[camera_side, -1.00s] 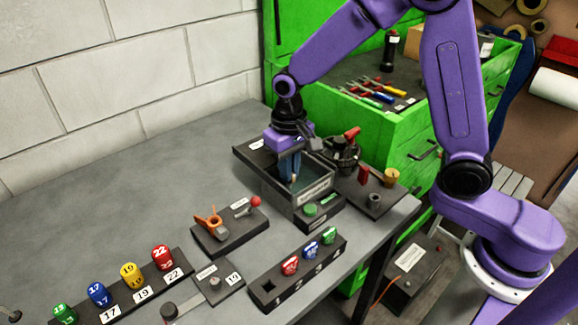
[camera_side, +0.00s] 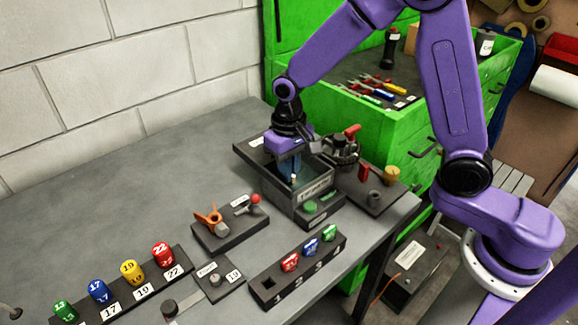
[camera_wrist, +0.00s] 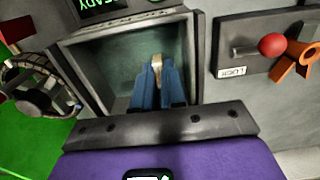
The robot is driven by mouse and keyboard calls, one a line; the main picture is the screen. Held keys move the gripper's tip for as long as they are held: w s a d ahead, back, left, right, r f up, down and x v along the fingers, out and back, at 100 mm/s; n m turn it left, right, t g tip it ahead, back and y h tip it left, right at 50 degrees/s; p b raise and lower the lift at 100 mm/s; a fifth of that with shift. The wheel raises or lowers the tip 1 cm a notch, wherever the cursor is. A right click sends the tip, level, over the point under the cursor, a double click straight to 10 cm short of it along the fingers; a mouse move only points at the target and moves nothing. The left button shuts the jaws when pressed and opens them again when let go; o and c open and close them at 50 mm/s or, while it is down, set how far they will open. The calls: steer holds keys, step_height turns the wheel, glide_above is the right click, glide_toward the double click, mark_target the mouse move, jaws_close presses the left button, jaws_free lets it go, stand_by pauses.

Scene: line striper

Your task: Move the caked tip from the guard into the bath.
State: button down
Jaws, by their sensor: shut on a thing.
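My gripper (camera_wrist: 158,72) is shut on the caked tip (camera_wrist: 157,62), a small tan piece that shows between the blue fingers in the wrist view. The bath's rim (camera_wrist: 75,70) surrounds the fingers in the wrist view. I cannot tell whether the tip touches the bath's floor. A round, dark, caged part with a red handle, apparently the guard (camera_side: 341,151), stands just right of the bath; it also shows in the wrist view (camera_wrist: 35,88).
A green button (camera_side: 310,208) sits at the bath's front, and a display reading READY (camera_wrist: 98,5) is beside it. A block with an orange clip (camera_side: 212,217) and red knob stands left of the bath. Racks of numbered coloured caps (camera_side: 130,270) stand in front.

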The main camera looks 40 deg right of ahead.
steer(key=shift+f, duration=0.55)
steer(key=c, duration=0.8)
jaws_free()
steer(key=shift+c, duration=0.2)
steer(key=shift+a, duration=0.1)
steer(key=shift+a, duration=0.1)
steer(key=shift+c, duration=0.3)
steer(key=shift+r, duration=0.15)
steer(key=shift+o, duration=0.3)
steer(key=shift+r, duration=1.55)
steer(key=shift+d+r, duration=0.2)
steer(key=shift+r, duration=1.65)
